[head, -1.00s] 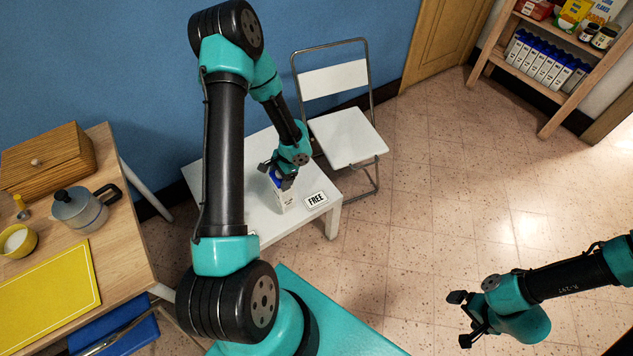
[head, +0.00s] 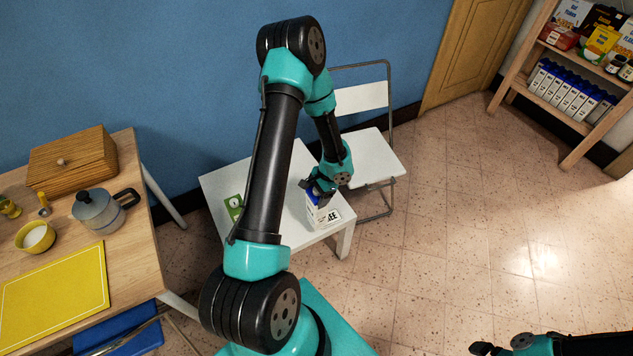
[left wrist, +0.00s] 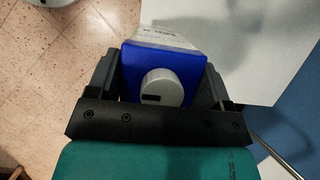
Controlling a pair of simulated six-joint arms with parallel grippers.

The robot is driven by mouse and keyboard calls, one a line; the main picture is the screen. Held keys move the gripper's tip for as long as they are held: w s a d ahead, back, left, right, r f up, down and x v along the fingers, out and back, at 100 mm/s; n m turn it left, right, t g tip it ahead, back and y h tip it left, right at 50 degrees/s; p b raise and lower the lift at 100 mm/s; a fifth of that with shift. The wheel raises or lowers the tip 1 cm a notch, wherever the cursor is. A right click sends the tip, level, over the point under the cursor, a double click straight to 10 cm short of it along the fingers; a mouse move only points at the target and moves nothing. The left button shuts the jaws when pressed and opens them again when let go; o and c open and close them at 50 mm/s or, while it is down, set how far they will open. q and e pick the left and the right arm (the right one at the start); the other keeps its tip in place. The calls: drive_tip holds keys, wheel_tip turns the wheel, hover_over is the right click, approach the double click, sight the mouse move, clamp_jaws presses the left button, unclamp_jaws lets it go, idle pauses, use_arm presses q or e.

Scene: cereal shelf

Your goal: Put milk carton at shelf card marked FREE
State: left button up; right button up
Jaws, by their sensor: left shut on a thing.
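The milk carton (head: 314,214), white with a blue top, is in my left gripper (head: 318,190) over the white low table (head: 213,185). The left wrist view shows its blue top (left wrist: 137,62) and pale round cap between the two fingers. The shelf card marked FREE (head: 334,217) lies near the table's right front corner. The carton hides its left part, so only the last letters show. I cannot tell whether the carton's base touches the card or table. My right gripper (head: 482,349) is at the bottom edge, partly cut off, away from the table.
A green and white card (head: 234,206) lies on the low table's left, by my left arm. A folding chair (head: 365,155) stands behind. A wooden table (head: 130,235) with a moka pot (head: 98,211) is at left. A shelf (head: 545,98) with several cartons is at far right.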

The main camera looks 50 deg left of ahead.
use_arm(q)
drive_tip(key=w+a+f, duration=0.1)
drive_tip(key=w+a, duration=0.8)
drive_tip(key=a, duration=0.1)
drive_tip(key=shift+f, duration=0.15)
drive_tip(key=shift+a, duration=0.15)
drive_tip(key=shift+w+a+f, duration=0.1)
drive_tip(key=shift+w+f, duration=0.05)
drive_tip(key=shift+f, duration=0.75)
drive_tip(key=shift+w+a+f, duration=0.1)
drive_tip(key=shift+f, duration=0.9)
drive_tip(key=o, duration=1.7)
